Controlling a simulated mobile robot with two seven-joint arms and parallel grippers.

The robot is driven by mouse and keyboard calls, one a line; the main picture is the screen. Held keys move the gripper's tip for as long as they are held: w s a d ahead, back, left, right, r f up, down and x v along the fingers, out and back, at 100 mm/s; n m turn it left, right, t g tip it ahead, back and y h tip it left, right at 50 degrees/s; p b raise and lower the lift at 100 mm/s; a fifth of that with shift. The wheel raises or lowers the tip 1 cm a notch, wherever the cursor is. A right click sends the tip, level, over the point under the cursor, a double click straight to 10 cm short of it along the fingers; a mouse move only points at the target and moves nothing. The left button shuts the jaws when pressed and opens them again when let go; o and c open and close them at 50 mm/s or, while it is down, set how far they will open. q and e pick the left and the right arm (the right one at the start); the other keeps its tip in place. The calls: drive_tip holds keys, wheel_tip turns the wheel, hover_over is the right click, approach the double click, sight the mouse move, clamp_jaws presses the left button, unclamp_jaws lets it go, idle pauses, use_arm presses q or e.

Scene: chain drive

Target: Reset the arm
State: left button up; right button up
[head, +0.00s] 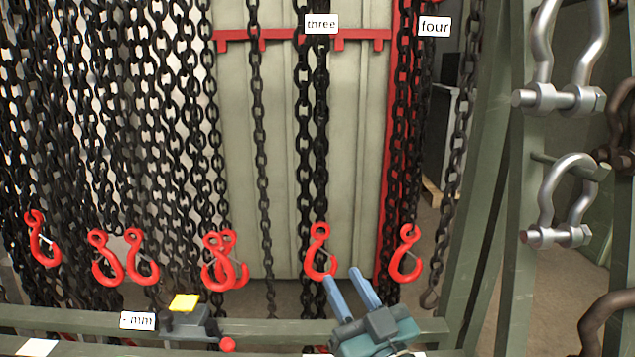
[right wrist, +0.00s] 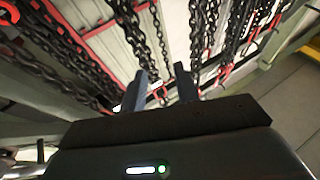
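My right gripper (head: 342,276) is at the lower middle of the head view, its two blue fingers pointing up and apart. It appears just below the red hook (head: 318,262) of the chain labelled three (head: 321,24). In the right wrist view the gripper (right wrist: 161,72) has its dark fingers spread, with nothing clamped between them. A small red hook (right wrist: 158,94) and hanging chain show beyond and between the fingers. I cannot tell how far the hook is from them. My left gripper is not in view.
Black chains (head: 100,110) with several red hooks hang on the left; another red hook (head: 406,262) hangs under label four (head: 435,27). Silver shackles (head: 563,200) hang on the green frame (head: 490,190) at right. A grey device with a yellow top (head: 186,303) is at the lower left.

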drive_tip(key=s+d+f+m+g+h, duration=0.3)
drive_tip(key=d+f+h, duration=0.2)
drive_tip(key=d+f, duration=0.15)
drive_tip(key=s+d+f+m+g+h, duration=0.2)
drive_tip(key=d+f+m+g+h, duration=0.15)
drive_tip(key=d+f, duration=0.35)
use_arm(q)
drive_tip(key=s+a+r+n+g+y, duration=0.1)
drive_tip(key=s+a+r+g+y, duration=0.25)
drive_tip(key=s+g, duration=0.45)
use_arm(e)
drive_tip(key=s+d+f+n+g, duration=0.2)
drive_tip(key=s+f+g, duration=0.35)
drive_tip(key=s, duration=0.45)
drive_tip(key=s+d+f+n+g, duration=0.15)
drive_tip(key=s+f+g, duration=0.4)
drive_tip(key=s, duration=0.55)
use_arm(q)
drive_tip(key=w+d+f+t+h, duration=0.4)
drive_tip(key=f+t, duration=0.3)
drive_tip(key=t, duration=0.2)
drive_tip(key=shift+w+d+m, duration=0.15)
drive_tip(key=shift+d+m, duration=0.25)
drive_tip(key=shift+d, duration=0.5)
use_arm(e)
drive_tip(key=w+a+f+n+t+y, duration=0.1)
drive_tip(key=w+a+f+t+y, duration=0.2)
drive_tip(key=w+a+f+t, duration=0.4)
drive_tip(key=shift+f+t, duration=0.2)
drive_tip(key=shift+t, duration=0.25)
